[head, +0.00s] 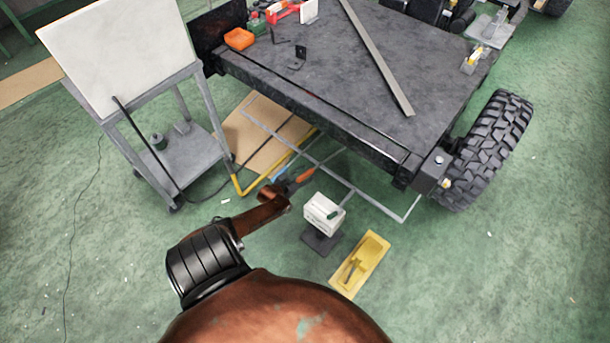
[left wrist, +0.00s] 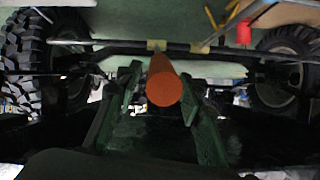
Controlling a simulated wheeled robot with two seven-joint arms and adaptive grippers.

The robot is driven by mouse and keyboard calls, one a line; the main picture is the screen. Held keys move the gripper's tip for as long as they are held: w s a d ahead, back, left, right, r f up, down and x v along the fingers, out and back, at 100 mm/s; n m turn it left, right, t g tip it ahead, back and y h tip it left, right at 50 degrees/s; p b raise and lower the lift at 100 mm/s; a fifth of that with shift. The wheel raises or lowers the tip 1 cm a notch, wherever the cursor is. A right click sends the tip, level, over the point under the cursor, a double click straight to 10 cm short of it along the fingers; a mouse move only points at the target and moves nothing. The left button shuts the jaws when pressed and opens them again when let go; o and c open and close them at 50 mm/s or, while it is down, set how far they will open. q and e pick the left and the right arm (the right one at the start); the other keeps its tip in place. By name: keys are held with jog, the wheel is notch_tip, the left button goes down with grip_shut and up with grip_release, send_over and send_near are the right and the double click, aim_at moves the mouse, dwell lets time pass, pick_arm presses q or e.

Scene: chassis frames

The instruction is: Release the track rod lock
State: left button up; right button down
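My left gripper (head: 286,189) reaches in low beside the front of the dark vehicle chassis (head: 330,95). In the left wrist view its two dark green fingers (left wrist: 160,85) are apart, on either side of an orange-red cylinder (left wrist: 163,85) whose round end faces the camera. Gaps show beside the cylinder, so I see no firm grip. An orange piece (head: 304,175) also shows at the gripper in the head view. A dark rod (left wrist: 120,47) with yellowish clamps runs between the two wheels in the left wrist view. I cannot pick out the lock itself for certain. My right gripper is not in view.
A white box (head: 323,212) on a dark stand and a yellow tray (head: 372,252) stand on the floor close to the left gripper. A grey trolley with a white board (head: 120,50) is at left. A big tyre (head: 493,150) is at right. Green floor is clear at lower right.

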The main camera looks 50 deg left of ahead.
pick_arm(q)
jog(key=shift+s+f, duration=0.1)
jog(key=shift+f, duration=0.05)
jog(key=shift+s+d, duration=0.1)
jog(key=shift+s, duration=0.05)
jog(key=shift+s+d, duration=0.15)
jog(key=shift+s, duration=0.15)
jog(key=v, duration=1.1)
jog(key=shift+r, duration=0.3)
